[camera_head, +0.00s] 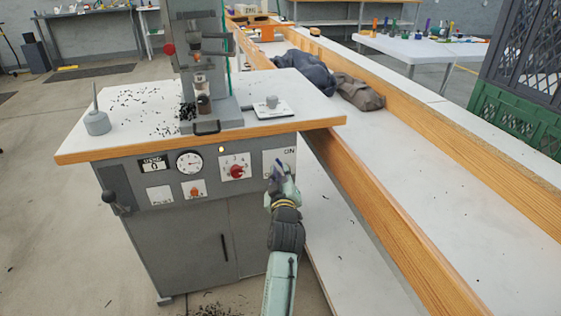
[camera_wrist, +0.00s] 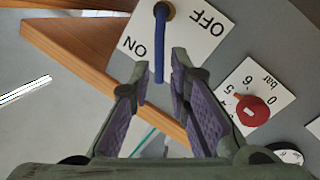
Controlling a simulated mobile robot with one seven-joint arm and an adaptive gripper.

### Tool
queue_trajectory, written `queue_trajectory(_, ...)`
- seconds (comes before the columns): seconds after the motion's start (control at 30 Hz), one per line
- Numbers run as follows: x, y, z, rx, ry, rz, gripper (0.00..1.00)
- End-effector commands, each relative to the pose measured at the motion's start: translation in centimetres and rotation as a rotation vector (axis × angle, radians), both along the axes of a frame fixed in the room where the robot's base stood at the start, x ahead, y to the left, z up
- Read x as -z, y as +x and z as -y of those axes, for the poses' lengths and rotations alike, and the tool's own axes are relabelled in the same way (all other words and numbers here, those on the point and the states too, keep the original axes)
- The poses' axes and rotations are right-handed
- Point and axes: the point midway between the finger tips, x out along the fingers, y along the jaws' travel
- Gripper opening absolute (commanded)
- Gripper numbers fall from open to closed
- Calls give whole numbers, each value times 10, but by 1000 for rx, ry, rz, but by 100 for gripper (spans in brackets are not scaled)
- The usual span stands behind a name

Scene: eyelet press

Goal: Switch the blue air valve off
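The blue air valve lever (camera_wrist: 159,45) shows in the wrist view on a white plate (camera_wrist: 203,42) marked ON and OFF. It runs down from its round pivot, close to the ON mark and away from OFF. My gripper (camera_wrist: 160,76) is open, with one finger on each side of the lever's free end; small gaps show between lever and fingers.
A red pressure knob (camera_wrist: 251,111) sits beside the valve plate; it also shows in the head view (camera_head: 237,171). The wooden tabletop edge (camera_head: 220,141) juts out above the panel. A long wooden-sided bench (camera_head: 385,215) stands close on the right.

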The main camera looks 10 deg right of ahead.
Motion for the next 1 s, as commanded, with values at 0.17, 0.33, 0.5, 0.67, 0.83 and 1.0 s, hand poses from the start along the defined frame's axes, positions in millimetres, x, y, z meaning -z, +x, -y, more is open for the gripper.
queue_trajectory(0.17,-2,29,6,1,3,1,17)
queue_trajectory(0.33,0,43,9,1,2,0,17)
queue_trajectory(0.5,0,45,10,2,2,1,17)
queue_trajectory(0.67,0,45,10,0,2,2,17)
queue_trajectory(0.83,0,45,9,1,2,1,5)
queue_trajectory(1.0,0,45,9,1,2,1,0)
